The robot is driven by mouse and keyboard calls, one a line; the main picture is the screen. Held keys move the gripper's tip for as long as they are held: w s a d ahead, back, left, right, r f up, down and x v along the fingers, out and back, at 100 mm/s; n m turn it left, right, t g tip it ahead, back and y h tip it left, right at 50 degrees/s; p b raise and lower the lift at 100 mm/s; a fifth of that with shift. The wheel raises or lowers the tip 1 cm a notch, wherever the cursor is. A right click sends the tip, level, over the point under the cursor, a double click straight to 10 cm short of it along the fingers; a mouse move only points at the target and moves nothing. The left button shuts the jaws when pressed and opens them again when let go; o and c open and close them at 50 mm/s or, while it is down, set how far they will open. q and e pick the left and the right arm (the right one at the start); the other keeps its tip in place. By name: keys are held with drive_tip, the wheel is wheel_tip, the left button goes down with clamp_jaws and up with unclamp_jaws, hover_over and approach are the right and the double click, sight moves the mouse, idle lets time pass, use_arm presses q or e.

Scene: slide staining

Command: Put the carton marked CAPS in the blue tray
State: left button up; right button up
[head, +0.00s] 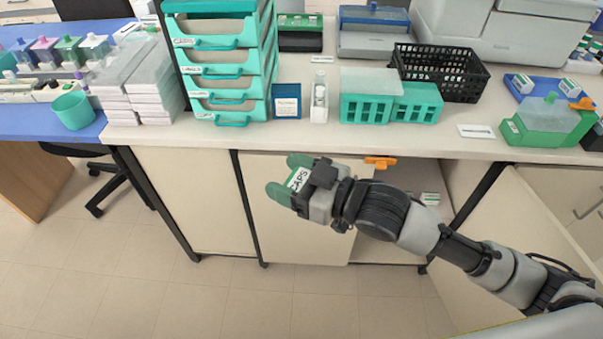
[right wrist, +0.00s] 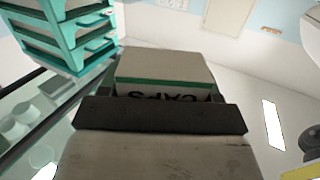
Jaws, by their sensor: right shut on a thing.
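The carton marked CAPS (head: 298,179) is white and green, and it sits between the fingers of my right gripper (head: 290,177). The gripper is shut on it and holds it in front of the cabinet, below the bench's front edge. In the right wrist view the carton (right wrist: 165,72) shows a pale face, a green stripe and the CAPS lettering upside down, partly hidden by the gripper. The blue tray (head: 522,94) lies on the bench at the far right, with small white and green cartons in it. My left gripper is not in view.
On the bench stand a teal drawer stack (head: 222,100), teal racks (head: 365,107), a black basket (head: 480,86) and a green container (head: 540,124) in front of the tray. Below is an open cabinet, with cartons (head: 430,198) inside and its door (head: 500,225) swung out right.

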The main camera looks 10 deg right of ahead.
drive_tip(key=shift+w+a+f+n+g, duration=0.15)
drive_tip(key=shift+w+f+n+g, duration=0.15)
drive_tip(key=shift+w+f, duration=0.1)
drive_tip(key=shift+w+a+f+n+g+y, duration=0.35)
drive_tip(key=shift+a+f+n+g+y, duration=0.2)
drive_tip(key=shift+g+y, duration=0.2)
drive_tip(key=shift+r+n+g, duration=0.1)
drive_tip(key=shift+n+g, duration=0.15)
drive_tip(key=shift+g, duration=0.2)
drive_tip(key=shift+s+d+n+g+y, duration=0.15)
drive_tip(key=shift+d+n+g+y, duration=0.4)
drive_tip(key=shift+d+n+g, duration=0.5)
drive_tip(key=shift+s+d+n+g+y, duration=0.2)
drive_tip(key=shift+n+g, duration=0.3)
drive_tip(key=shift+g, duration=0.45)
drive_tip(key=shift+s+d+n+g+y, duration=0.1)
drive_tip(key=shift+d+n+g, duration=0.25)
drive_tip(key=shift+g, duration=0.55)
drive_tip(key=shift+a, duration=0.1)
